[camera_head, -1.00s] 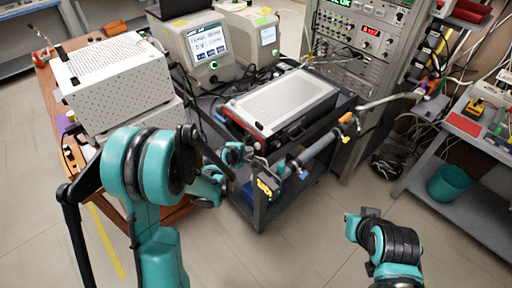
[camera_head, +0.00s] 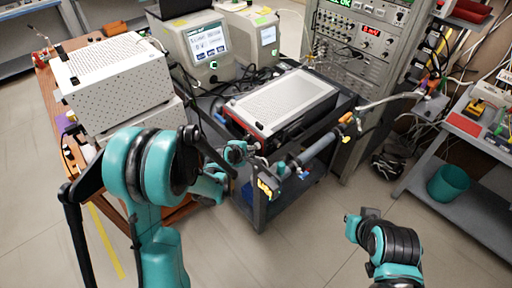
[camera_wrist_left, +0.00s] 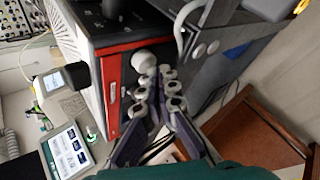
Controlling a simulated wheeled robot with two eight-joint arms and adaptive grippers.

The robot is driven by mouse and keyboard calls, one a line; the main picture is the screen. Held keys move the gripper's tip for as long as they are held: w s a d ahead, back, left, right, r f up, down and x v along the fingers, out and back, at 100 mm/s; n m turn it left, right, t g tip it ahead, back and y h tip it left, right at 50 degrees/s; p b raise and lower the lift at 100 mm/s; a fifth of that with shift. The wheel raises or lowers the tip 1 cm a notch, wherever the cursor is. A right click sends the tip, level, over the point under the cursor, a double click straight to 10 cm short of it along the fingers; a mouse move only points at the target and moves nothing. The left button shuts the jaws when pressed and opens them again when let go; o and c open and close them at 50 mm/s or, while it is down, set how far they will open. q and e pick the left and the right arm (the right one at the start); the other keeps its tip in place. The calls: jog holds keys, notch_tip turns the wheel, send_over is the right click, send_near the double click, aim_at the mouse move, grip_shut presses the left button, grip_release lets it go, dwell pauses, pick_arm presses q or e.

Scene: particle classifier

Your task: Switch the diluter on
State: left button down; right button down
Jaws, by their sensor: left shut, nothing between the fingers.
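The diluter appears to be the box with a perforated metal lid and red front edge (camera_head: 283,101), on the dark cart. In the left wrist view its red-framed black front panel (camera_wrist_left: 115,85) is close to my left gripper. A round white knob (camera_wrist_left: 143,61) shows at the panel, just beyond the fingertips. My left gripper (camera_head: 254,148) is at the near front corner of the box in the head view. In the wrist view its grey fingers (camera_wrist_left: 155,85) are shut and empty; contact with the knob cannot be told. My right arm is at lower right, with no fingers visible.
The grey cart (camera_head: 262,208) stands between a wooden table (camera_head: 50,95) with a white perforated box (camera_head: 115,72) and an instrument rack (camera_head: 365,45). A thick hose (camera_head: 318,147) crosses the cart's front. Floor in front is clear.

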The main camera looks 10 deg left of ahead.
pick_arm(q)
jog(key=shift+w+d, duration=0.55)
jog(key=shift+w, duration=0.1)
dwell(0.9)
jog(key=shift+a, duration=0.1)
jog(key=shift+s+a, duration=0.7)
jog(key=shift+s, duration=0.3)
jog(key=shift+b, duration=0.3)
jog(key=s+a, duration=0.1)
jog(key=s, duration=0.1)
jog(key=s+a, duration=0.2)
jog(key=shift+b, duration=0.3)
dwell(0.4)
